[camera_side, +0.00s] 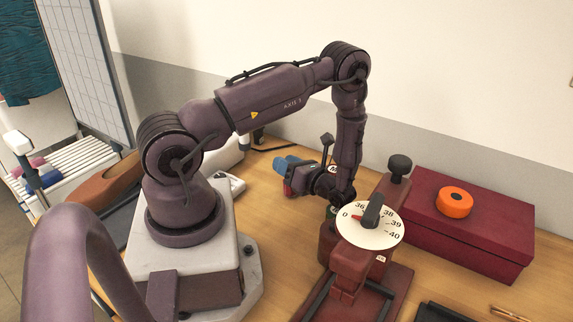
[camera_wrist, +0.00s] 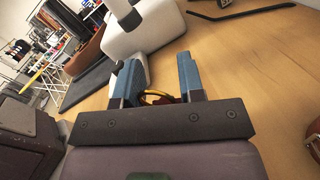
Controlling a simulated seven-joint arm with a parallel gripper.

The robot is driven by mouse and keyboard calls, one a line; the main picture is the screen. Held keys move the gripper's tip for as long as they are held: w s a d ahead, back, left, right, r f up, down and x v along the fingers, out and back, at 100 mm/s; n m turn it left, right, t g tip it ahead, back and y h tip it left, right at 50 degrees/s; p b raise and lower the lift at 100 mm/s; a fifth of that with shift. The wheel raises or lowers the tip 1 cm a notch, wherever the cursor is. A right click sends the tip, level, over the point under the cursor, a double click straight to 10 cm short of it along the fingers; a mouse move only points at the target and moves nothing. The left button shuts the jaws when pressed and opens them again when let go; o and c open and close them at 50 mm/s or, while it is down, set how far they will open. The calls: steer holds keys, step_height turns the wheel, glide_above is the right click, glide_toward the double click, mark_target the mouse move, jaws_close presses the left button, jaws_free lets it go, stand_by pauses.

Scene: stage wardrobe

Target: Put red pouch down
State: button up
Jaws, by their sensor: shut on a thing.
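My gripper (camera_side: 284,168) has blue fingers and hangs over the wooden table between my base and the dial device. It also shows in the wrist view (camera_wrist: 157,78), its fingers apart with something between them. A small red patch (camera_side: 288,189) shows just under the fingers in the side view; I take it for the red pouch. In the wrist view a yellow-orange curved edge (camera_wrist: 158,94) shows low between the fingers. Most of the held thing is hidden by the fingers and the gripper body. I cannot tell whether it touches the table.
A dark red device with a white numbered dial (camera_side: 386,235) stands right of my gripper. Behind it is a dark red box (camera_side: 490,242) bearing an orange roll (camera_side: 454,202). A white object (camera_wrist: 143,28) lies beyond the fingers. Bare table (camera_wrist: 235,60) lies to its right.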

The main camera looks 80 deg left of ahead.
steer(key=shift+f, duration=0.15)
steer(key=o, duration=1.1)
